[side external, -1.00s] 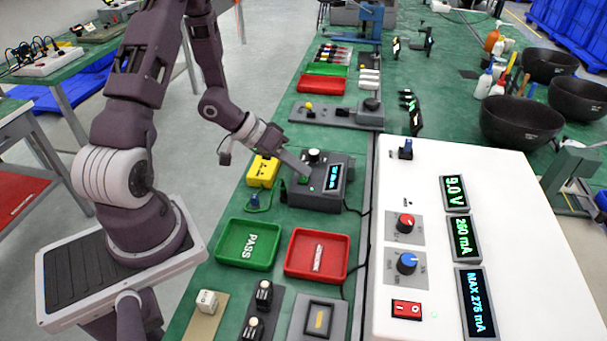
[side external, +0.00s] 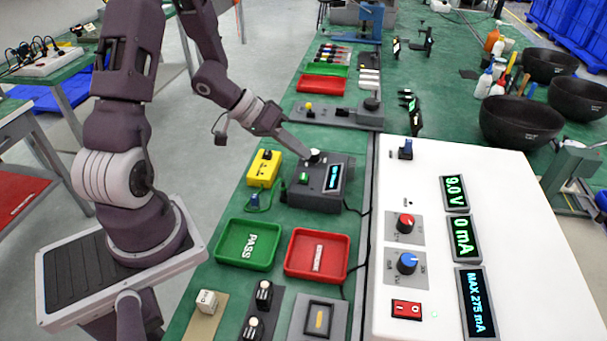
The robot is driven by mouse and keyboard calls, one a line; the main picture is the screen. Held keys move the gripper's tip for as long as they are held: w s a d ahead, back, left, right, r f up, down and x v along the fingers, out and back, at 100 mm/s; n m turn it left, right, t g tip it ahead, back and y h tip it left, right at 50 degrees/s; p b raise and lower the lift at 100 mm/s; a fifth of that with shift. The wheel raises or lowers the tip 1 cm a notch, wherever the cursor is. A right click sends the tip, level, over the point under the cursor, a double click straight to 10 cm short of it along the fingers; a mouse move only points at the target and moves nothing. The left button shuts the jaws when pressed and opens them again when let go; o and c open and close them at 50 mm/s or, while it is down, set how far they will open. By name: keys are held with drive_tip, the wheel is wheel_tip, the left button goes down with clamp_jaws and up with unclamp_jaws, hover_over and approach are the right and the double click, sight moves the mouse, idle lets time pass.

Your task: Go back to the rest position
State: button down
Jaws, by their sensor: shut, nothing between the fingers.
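My gripper (side external: 307,154) is shut and empty. Its tip is at the white-topped knob (side external: 316,156) on the dark grey instrument box (side external: 318,197); I cannot tell whether it touches the knob. The box has a green button (side external: 304,178) and a small blue display (side external: 333,177). My arm reaches over the bench from the left, its forearm sloping down to the right.
A yellow box (side external: 263,168) stands left of the instrument box. The green PASS tray (side external: 226,262) and the red tray (side external: 290,272) lie in front. The white power panel (side external: 470,180) at right reads 9.0 V and 0 mA.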

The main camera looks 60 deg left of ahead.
drive_tip(key=shift+r, duration=1.05)
wheel_tip(320, 180, up, 15)
drive_tip(key=s+a+y, duration=0.2)
drive_tip(key=y, duration=0.7)
drive_tip(key=s+d+r+m+g+h, duration=0.1)
drive_tip(key=s+d+h, duration=0.3)
drive_tip(key=s+d, duration=0.9)
drive_tip(key=s+m+g, duration=0.1)
drive_tip(key=s, duration=0.3)
drive_tip(key=shift+s+d+r, duration=0.25)
drive_tip(key=shift+d, duration=0.05)
